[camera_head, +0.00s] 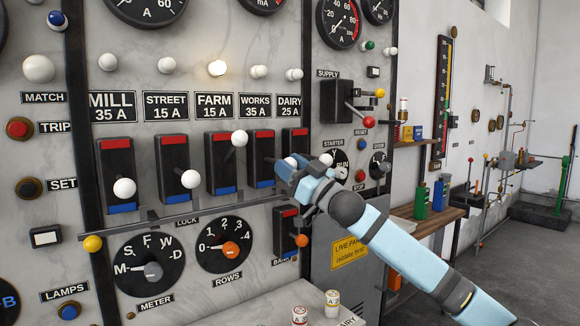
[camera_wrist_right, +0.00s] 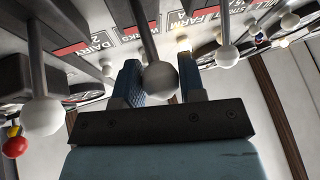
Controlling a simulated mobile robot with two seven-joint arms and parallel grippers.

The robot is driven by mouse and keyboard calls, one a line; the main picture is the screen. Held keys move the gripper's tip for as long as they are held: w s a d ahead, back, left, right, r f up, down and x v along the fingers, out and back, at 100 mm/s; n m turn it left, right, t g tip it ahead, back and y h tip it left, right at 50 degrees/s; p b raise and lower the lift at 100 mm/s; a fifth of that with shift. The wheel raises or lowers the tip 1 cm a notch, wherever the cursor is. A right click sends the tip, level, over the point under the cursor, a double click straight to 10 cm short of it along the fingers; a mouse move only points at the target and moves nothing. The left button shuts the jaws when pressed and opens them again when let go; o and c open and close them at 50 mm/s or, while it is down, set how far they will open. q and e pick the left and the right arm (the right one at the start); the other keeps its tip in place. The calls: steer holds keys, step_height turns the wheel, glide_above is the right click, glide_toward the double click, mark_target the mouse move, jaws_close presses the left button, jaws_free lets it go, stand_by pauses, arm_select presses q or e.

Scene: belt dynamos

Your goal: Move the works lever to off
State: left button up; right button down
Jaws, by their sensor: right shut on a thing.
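The works lever's white knob (camera_head: 291,160) is between the fingers of my right gripper (camera_head: 287,172), which is shut on it. In the right wrist view the knob and rod (camera_wrist_right: 160,77) stand between the two blue fingers (camera_wrist_right: 158,85). My left gripper is not in view.
The dairy knob (camera_wrist_right: 42,115) is close beside my gripper. The mill knob (camera_head: 124,188) and street knob (camera_head: 190,179) are down. A lock rail (camera_head: 150,224) runs below the switches. The farm lamp (camera_head: 217,68) glows.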

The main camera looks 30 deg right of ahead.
steer(key=shift+f, duration=0.15)
steer(key=c, duration=0.7)
jaws_free()
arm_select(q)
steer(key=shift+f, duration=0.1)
arm_select(e)
steer(key=shift+s+d+f, duration=0.1)
steer(key=shift+s+f, duration=0.1)
steer(key=shift+s, duration=0.05)
arm_select(q)
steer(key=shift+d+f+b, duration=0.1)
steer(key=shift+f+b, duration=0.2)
steer(key=shift+b, duration=0.65)
arm_select(e)
steer(key=shift+v, duration=6.55)
